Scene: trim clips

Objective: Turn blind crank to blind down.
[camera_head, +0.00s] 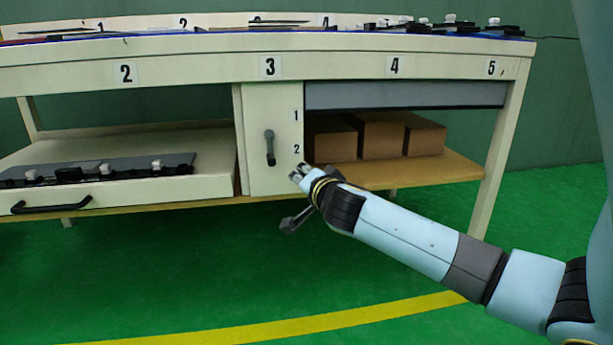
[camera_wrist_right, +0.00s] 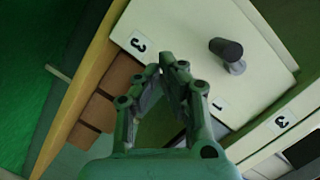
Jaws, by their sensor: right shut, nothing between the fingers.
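The blind crank (camera_head: 269,148) is a dark grey handle on the cream panel (camera_head: 262,105) under bench label 3, and its arm points down. In the right wrist view the crank (camera_wrist_right: 228,52) stands out from the panel, beyond and to the right of my fingertips. The grey blind (camera_head: 400,95) shows as a band under the bench top, with the shelf opening below it uncovered. My right gripper (camera_head: 297,174) is in front of the panel's lower right edge, to the right of and below the crank. Its fingers (camera_wrist_right: 172,68) are shut, empty and apart from the crank. My left gripper is not in view.
Brown boxes (camera_head: 382,136) sit on the shelf right of the panel. An open drawer (camera_head: 215,165) with a dark handle and clip parts projects at left. Small parts lie on the bench top. The green floor in front is clear.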

